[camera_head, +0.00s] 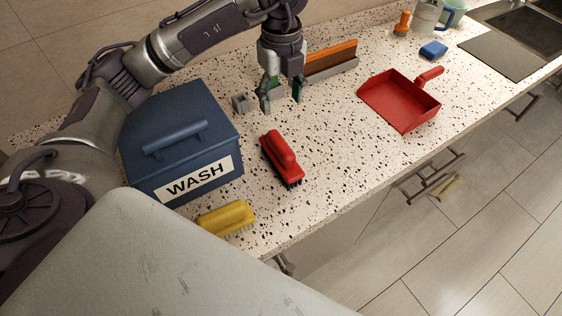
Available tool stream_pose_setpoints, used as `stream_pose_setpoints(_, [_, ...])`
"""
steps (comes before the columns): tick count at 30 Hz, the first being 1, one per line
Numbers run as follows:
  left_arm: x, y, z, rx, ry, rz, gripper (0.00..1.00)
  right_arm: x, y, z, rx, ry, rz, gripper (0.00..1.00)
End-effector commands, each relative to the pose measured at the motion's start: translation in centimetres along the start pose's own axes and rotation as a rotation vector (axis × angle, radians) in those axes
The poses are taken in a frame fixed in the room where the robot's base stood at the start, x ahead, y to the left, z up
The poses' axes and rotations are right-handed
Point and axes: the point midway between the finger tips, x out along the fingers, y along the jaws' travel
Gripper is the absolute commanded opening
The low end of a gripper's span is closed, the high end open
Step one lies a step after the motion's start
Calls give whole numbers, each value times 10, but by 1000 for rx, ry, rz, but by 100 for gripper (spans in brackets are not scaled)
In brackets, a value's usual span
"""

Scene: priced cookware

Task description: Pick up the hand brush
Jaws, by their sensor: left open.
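A red brush (282,155) with a raised handle and dark bluish bristles lies on the speckled counter, right of the blue box. A yellow brush (227,218) with pale bristles lies near the counter's front edge. A long orange-topped piece (331,56) with a grey lower part stands behind my left gripper; part of it is hidden. Which of these is the hand brush I cannot tell for sure. My left gripper (281,101) points down, open, with nothing seen between its fingers. It is beyond the red brush and left of the orange-topped piece. My right gripper is not in view.
A blue lidded box (184,138) labelled WASH stands at left. A red dustpan (396,100) lies at right. A blue sponge (433,50), an orange-handled item (402,23) and a sink (525,27) are farther back. Counter between red brush and dustpan is clear.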

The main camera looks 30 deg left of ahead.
Motion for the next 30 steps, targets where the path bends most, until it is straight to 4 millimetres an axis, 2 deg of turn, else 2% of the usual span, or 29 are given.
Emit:
stream_pose_setpoints(1, [11,0,0,0,0,0,62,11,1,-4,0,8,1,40])
stream_pose_setpoints(2, [12,0,0,0,1,0,62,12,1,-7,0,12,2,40])
stream_pose_setpoints(5, [22,0,0,0,2,2,62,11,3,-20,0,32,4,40])
stream_pose_setpoints(9, [46,1,-1,0,4,6,62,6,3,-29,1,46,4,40])
stream_pose_setpoints(15, [81,1,0,0,2,3,62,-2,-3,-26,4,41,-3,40])
stream_pose_setpoints(23, [101,1,0,0,1,3,62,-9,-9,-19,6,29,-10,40])
stream_pose_setpoints(27, [120,2,0,-1,3,6,62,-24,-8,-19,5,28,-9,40])
stream_pose_setpoints(30, [136,1,1,-1,2,3,62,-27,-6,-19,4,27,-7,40])
